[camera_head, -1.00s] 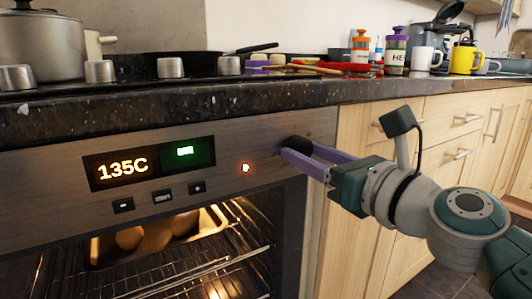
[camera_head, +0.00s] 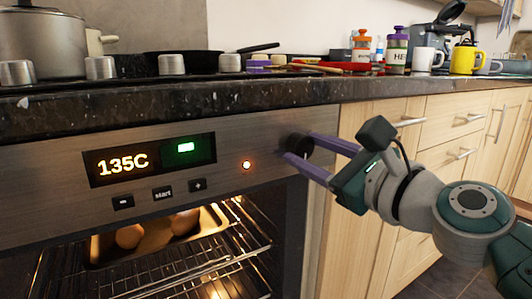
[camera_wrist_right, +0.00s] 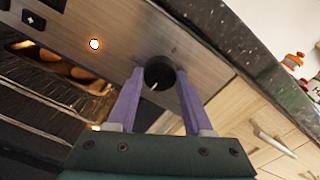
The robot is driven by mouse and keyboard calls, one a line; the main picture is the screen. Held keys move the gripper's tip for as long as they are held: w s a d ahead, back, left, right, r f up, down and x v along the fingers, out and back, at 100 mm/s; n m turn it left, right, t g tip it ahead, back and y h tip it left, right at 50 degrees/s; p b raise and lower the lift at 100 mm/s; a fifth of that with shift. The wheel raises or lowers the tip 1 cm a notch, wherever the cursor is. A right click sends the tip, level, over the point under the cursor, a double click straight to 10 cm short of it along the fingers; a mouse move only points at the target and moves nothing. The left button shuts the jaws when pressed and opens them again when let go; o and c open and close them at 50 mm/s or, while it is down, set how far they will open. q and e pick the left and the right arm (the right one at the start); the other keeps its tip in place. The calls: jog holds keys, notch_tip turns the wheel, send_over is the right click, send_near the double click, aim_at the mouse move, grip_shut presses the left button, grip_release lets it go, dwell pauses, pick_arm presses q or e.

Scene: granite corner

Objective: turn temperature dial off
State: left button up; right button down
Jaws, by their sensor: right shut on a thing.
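The temperature dial (camera_head: 298,145) is a round black knob at the right end of the steel oven panel (camera_head: 50,193). It also shows in the right wrist view (camera_wrist_right: 159,74), with a pale mark on its face. My right gripper (camera_head: 297,148) has its two purple fingers on either side of the dial and is shut on it. In the right wrist view, the fingers (camera_wrist_right: 159,78) flank the dial. The oven display (camera_head: 122,163) reads 135C in orange, with a green lit field beside it. My left gripper is not in view.
The granite worktop edge (camera_head: 200,115) runs just above the panel. On it stand a pot (camera_head: 42,47), a black pan (camera_head: 190,62), seasoning jars, a white mug (camera_head: 424,59) and a yellow mug (camera_head: 464,58). The lit oven holds a tray with brown round items (camera_head: 130,236).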

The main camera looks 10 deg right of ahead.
jog(key=n, duration=0.4)
jog(key=shift+n+b, duration=0.3)
jog(key=n, duration=0.4)
jog(key=shift+n, duration=0.3)
jog(key=n, duration=0.4)
jog(key=shift+r+n, duration=0.15)
jog(key=shift+n, duration=0.15)
jog(key=n, duration=0.3)
jog(key=shift+n, duration=0.3)
jog(key=n+p, duration=0.1)
jog(key=n, duration=0.3)
jog(key=shift+r+n+p, duration=0.15)
jog(key=shift+n+p, duration=0.15)
jog(key=n+p, duration=0.2)
jog(key=n, duration=0.3)
jog(key=n+p, duration=0.1)
jog(key=n, duration=0.3)
jog(key=shift+a+n, duration=0.1)
jog(key=shift+n, duration=0.3)
jog(key=n+p, duration=0.1)
jog(key=n, duration=0.3)
jog(key=shift+n, duration=0.3)
